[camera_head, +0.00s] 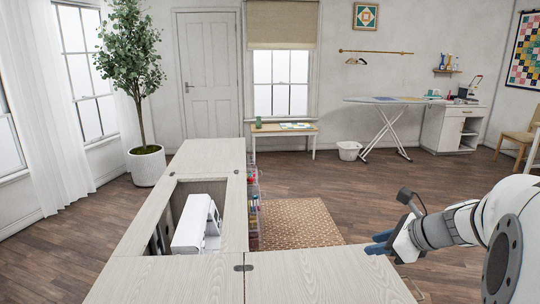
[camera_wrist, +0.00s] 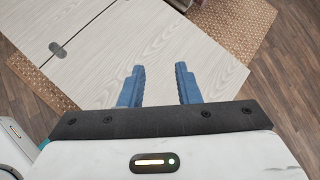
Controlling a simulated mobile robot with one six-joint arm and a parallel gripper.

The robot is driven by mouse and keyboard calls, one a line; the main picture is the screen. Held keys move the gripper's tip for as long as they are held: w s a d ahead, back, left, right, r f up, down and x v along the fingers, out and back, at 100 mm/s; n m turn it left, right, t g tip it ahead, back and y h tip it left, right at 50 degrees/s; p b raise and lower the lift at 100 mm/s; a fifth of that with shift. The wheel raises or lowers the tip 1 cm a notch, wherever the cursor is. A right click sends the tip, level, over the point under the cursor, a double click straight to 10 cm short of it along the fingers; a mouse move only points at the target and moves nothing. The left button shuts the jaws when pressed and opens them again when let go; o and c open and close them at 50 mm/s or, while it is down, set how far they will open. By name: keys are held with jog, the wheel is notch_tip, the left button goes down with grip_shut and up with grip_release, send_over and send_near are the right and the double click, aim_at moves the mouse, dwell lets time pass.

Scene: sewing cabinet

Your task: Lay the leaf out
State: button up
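The pale wood-grain leaf (camera_head: 312,276) extends right from the near end of the sewing cabinet (camera_head: 165,278). It looks flat and level with the cabinet top. A dark hinge (camera_head: 243,267) sits on the seam between them, and also shows in the wrist view (camera_wrist: 56,48). My gripper (camera_head: 376,243) is at the leaf's far right corner. In the wrist view, its two blue fingers are apart with nothing between them (camera_wrist: 160,68), and the leaf (camera_wrist: 120,62) shows beneath and beyond them. I cannot tell whether the fingers touch the leaf.
A white sewing machine (camera_head: 196,224) sits in the cabinet's open well. Coloured items fill a rack (camera_head: 253,205) on the cabinet's right side. A patterned rug (camera_head: 297,222) lies beyond the leaf. A potted tree (camera_head: 147,165) stands at left. Wood floor (camera_head: 400,180) is clear at right.

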jog(key=s+a+n+g+h+p, duration=0.1)
jog(key=s+a+n+h, duration=0.1)
jog(key=s+n, duration=0.4)
jog(key=s+a+f+n+g+h+p, duration=0.1)
jog(key=s+a+n, duration=0.4)
jog(key=n, duration=0.6)
jog(key=s+a+n+g+h+p, duration=0.1)
jog(key=s+a+n+g+h, duration=0.1)
jog(key=s+n, duration=0.5)
jog(key=shift+s+a+f+n+g+h, duration=0.25)
jog(key=shift+s+a+n+g+h, duration=0.25)
jog(key=shift+a+n, duration=0.45)
jog(key=shift+a, duration=0.1)
